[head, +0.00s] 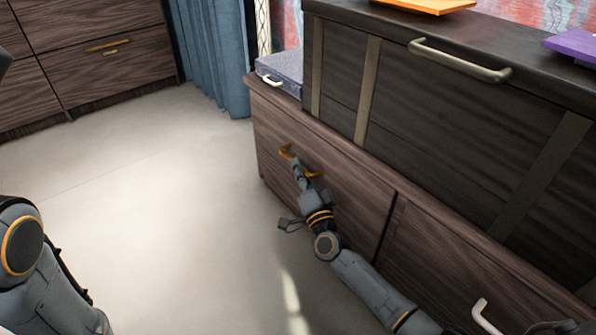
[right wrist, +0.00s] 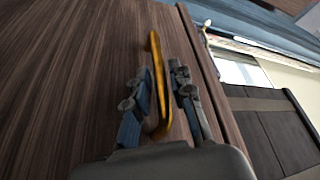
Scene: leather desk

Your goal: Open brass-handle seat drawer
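The seat drawer (head: 350,197) is a brown wood-grain front low in the bench, and it looks closed, flush with the bench face. Its brass handle (head: 286,152) is a yellow bar near the left part of the front. My right gripper (head: 299,172) is at this handle. In the right wrist view the handle (right wrist: 154,58) runs between the two fingers of the gripper (right wrist: 163,88), with a visible gap at each side, so the fingers are open around it. My left arm shows at the lower left of the head view; its gripper is out of view.
A second drawer (head: 440,265) with a pale handle (head: 482,316) is to the right. A blue curtain (head: 212,55) hangs behind. The floor (head: 140,190) left of the bench is clear.

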